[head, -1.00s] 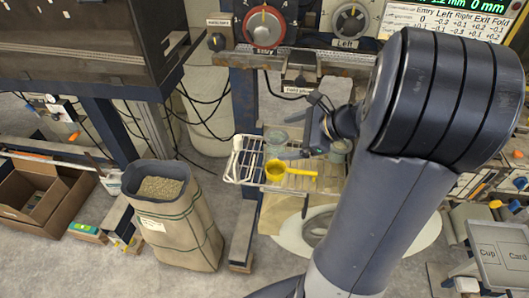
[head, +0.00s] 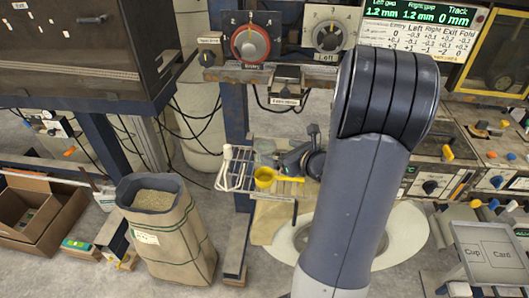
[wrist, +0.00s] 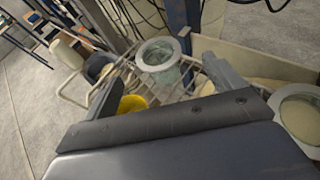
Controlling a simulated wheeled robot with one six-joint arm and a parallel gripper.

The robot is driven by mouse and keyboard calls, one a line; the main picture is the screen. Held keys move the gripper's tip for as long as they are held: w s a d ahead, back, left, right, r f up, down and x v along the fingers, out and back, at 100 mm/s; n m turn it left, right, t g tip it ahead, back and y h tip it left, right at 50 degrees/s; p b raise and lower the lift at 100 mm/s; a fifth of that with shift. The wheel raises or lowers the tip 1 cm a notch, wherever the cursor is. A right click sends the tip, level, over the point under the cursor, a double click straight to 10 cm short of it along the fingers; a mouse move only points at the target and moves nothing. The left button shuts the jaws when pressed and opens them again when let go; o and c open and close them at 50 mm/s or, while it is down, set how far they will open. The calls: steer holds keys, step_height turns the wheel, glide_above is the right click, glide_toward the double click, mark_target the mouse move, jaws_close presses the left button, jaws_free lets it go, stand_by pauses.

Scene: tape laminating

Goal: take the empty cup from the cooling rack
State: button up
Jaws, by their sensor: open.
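The wire cooling rack (head: 222,181) stands left of my arm in the head view, and its bars also show in the wrist view (wrist: 178,92). A clear grey-green cup (wrist: 160,56) stands upright on it in the wrist view and looks empty; in the head view the cup (head: 266,148) is partly hidden. My gripper (head: 283,160) is beside this cup. In the wrist view my gripper's fingers (wrist: 158,80) are apart, with the cup ahead between them. I cannot tell whether either finger touches it.
A yellow scoop (head: 265,178) lies at the rack's front, close to my gripper. A second cup (wrist: 302,115) with pale contents is at the right in the wrist view. A machine with dials (head: 250,42) stands behind. A sack of granules (head: 160,225) stands left.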

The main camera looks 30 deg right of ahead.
mark_target(261, 145)
steer(key=shift+p+x, duration=0.6)
steer(key=shift+x, duration=2.1)
steer(key=shift+s+a+f, duration=0.15)
steer(key=shift+c, duration=0.4)
steer(key=c, duration=1)
